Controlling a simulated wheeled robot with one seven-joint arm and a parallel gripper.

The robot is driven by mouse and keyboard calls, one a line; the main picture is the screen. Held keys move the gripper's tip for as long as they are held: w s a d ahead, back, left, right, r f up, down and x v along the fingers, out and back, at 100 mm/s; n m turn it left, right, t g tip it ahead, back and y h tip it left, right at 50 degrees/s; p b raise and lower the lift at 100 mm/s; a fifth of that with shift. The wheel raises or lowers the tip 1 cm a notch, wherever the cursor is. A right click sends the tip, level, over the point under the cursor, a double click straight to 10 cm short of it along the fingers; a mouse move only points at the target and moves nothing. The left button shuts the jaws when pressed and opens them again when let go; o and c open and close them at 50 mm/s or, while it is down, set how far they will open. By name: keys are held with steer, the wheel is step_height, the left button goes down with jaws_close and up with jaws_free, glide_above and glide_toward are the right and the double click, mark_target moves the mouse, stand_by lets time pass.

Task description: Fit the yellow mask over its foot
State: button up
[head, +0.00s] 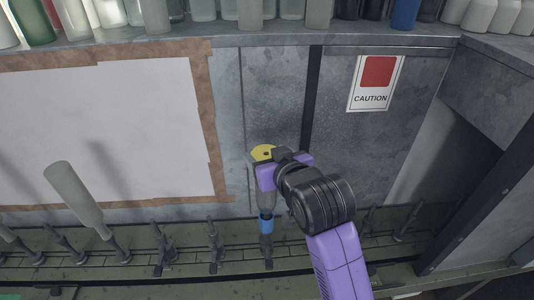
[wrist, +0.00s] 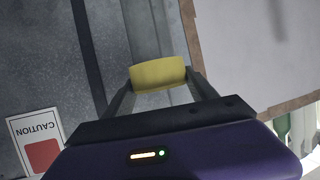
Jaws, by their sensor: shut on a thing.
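The yellow mask (head: 262,151) is a short round piece with a dark spot on top. My gripper (wrist: 158,80) is shut on it; in the wrist view the mask (wrist: 158,74) sits between the two fingers. In the head view my gripper (head: 270,172) is above a grey upright piece (head: 265,200) with a blue band (head: 266,225), standing on a spindle of the rail. My gripper hides part of this piece's top. I cannot tell whether the mask touches it, or which part is the foot.
A green rail (head: 190,262) carries several dark spindles. A grey bottle (head: 75,195) stands tilted on one at the left. Behind is a metal wall with a white board (head: 110,130) and a caution sign (head: 375,83). Bottles line the shelf above. A dark post (head: 475,190) stands right.

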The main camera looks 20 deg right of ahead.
steer(key=o, duration=1.4)
steer(key=shift+b+v, duration=0.7)
steer(key=shift+v, duration=3.25)
step_height(320, 180, up, 5)
steer(key=w+t, duration=0.1)
steer(key=t, duration=0.2)
steer(key=shift+g+y, duration=0.4)
steer(key=shift+g, duration=0.4)
steer(key=s+f+b, duration=0.1)
steer(key=s+f, duration=0.6)
steer(key=s, duration=0.5)
steer(key=s+f+b, duration=0.2)
steer(key=s+f, duration=0.6)
steer(key=s, duration=0.4)
steer(key=s+f+b, duration=0.1)
steer(key=s+f, duration=0.7)
steer(key=s, duration=0.5)
steer(key=shift+d+f, duration=0.2)
steer(key=shift+f, duration=0.05)
